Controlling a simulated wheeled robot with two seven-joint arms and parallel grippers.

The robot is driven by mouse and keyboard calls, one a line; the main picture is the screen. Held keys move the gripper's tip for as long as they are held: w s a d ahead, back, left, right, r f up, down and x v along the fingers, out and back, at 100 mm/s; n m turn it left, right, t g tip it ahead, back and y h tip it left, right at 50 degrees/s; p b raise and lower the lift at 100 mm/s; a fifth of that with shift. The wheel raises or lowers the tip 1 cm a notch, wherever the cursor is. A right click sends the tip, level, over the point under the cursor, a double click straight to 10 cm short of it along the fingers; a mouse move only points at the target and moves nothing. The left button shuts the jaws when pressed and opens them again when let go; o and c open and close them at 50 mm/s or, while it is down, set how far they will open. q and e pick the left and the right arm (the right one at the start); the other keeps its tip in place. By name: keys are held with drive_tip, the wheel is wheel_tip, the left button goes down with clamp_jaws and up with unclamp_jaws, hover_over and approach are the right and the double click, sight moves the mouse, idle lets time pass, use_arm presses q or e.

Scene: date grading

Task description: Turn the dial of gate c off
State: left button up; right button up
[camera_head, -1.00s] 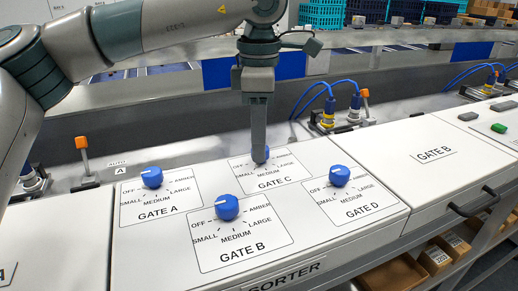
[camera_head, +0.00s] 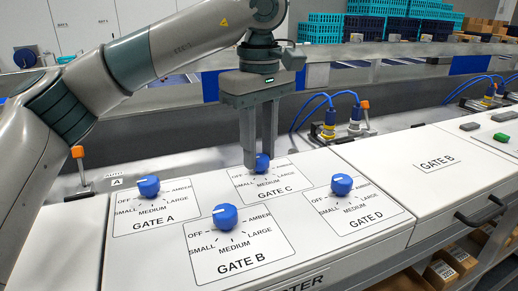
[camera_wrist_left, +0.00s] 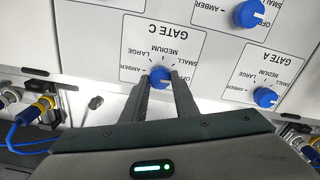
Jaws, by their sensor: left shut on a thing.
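The gate C dial (camera_head: 263,163) is a blue knob on a white panel marked OFF, SMALL, MEDIUM, LARGE and AMBER. My left gripper (camera_head: 259,162) points down over it, with one finger on each side. In the left wrist view the gate C dial (camera_wrist_left: 159,75) sits between the two fingertips (camera_wrist_left: 160,77), and the gripper is shut on it. The fingers partly hide the dial and its OFF label, and I cannot tell where its mark points. My right gripper is in neither view.
Blue dials for gate A (camera_head: 148,186), gate B (camera_head: 225,217) and gate D (camera_head: 341,184) stand close around on the same panel. Behind the panel are an orange-tipped lever (camera_head: 79,165) and blue cables (camera_head: 308,103). A flat white cover (camera_head: 420,155) lies to the right.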

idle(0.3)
use_arm(q)
drive_tip(key=o, duration=1.1)
drive_tip(key=shift+c, duration=0.2)
drive_tip(key=shift+r, duration=0.15)
drive_tip(key=shift+r+b, duration=0.3)
drive_tip(key=shift+r, duration=0.35)
wheel_tip(320, 180, up, 7)
wheel_tip(320, 180, up, 9)
hover_over(260, 157)
drive_tip(key=shift+f, duration=0.1)
